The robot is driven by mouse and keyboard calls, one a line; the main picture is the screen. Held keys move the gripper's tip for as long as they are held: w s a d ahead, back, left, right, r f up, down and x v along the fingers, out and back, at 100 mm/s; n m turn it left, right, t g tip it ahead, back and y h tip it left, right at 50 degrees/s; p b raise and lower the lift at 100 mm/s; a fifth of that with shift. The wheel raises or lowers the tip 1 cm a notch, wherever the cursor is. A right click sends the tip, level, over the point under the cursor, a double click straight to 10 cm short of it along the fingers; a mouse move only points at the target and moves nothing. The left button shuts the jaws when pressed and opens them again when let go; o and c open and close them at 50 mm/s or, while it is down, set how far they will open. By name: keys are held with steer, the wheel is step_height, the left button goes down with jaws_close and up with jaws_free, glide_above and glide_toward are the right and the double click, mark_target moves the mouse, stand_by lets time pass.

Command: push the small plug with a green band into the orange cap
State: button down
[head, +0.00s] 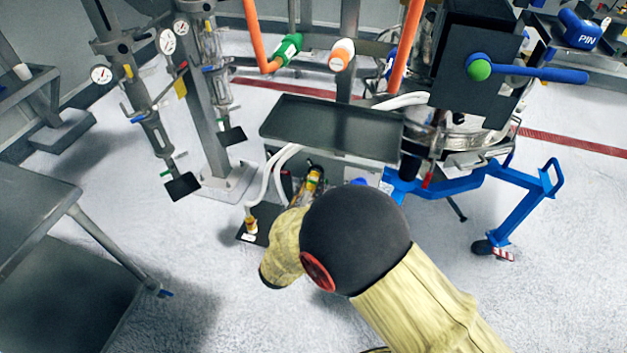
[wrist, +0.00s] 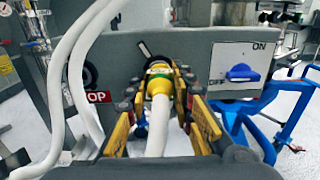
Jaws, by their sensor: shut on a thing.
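In the wrist view my gripper (wrist: 161,76) is shut on the small plug, which is yellow with a green band (wrist: 158,74). The fingers sit on both sides of the plug, and a pale hose (wrist: 157,128) runs from it toward the camera. The plug points at a dark round ring (wrist: 150,50) on the grey panel. The plug's front end is hidden, so I cannot tell whether it touches or sits inside anything there. In the head view an orange cap-like end with a white collar (head: 342,54) hangs behind the grey tray; I cannot tell if it is the task's cap.
The panel carries a blue switch (wrist: 242,73) marked ON at the right. White hoses (wrist: 75,75) loop close on the left. The grey tray (head: 330,127) stands above the work area. A blue frame (head: 510,185) stands to the right.

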mark_target(308, 192)
steer(key=shift+p+v, duration=0.65)
steer(key=shift+v, duration=2)
steer(key=shift+s+a, duration=0.1)
